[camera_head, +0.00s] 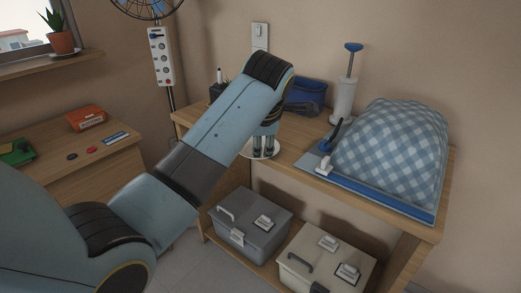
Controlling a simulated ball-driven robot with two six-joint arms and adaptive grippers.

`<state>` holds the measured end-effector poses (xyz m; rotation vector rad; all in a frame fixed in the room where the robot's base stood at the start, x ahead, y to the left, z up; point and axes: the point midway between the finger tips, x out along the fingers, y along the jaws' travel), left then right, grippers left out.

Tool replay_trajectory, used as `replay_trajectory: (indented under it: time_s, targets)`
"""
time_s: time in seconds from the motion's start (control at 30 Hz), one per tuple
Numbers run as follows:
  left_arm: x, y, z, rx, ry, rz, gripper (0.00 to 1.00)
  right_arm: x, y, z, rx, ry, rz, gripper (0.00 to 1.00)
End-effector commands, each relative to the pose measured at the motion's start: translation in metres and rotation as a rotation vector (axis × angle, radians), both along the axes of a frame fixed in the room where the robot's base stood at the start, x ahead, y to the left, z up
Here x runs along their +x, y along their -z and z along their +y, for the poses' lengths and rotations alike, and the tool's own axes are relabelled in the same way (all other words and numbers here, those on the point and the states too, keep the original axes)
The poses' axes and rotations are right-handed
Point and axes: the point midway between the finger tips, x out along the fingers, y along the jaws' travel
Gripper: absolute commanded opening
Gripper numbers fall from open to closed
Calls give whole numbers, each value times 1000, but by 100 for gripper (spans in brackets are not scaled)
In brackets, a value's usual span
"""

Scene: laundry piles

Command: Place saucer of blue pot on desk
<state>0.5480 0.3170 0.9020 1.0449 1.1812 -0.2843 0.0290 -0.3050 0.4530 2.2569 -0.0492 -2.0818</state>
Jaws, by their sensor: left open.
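A white saucer (246,150) lies at the front edge of the wooden desk (300,150), near its left part. My left arm reaches in from the left, and my left gripper (263,152) points down over the saucer with its fingers open. The fingertips overlap the saucer in the picture; I cannot tell whether they touch it. The gripper and arm hide part of the saucer and the desk behind. No blue pot is clearly visible. My right gripper is not in view.
A blue checked cloth heap (395,145) sits on a board (365,192) at the desk's right. A blue pouch (306,92) and a white holder with a blue handle (343,100) stand behind. Grey (250,215) and beige (325,262) boxes sit below. A side table (60,165) stands left.

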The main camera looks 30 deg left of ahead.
Motion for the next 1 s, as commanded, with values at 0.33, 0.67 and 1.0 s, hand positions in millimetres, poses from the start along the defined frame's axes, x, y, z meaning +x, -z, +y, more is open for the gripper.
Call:
replay_trajectory:
  time_s: [0.33,0.67,1.0]
  targets:
    - [24,54,20,1,1,3,43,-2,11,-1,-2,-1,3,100]
    - [33,71,27,0,0,0,43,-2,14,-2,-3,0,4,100]
    - [33,71,27,0,1,0,29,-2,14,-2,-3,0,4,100]
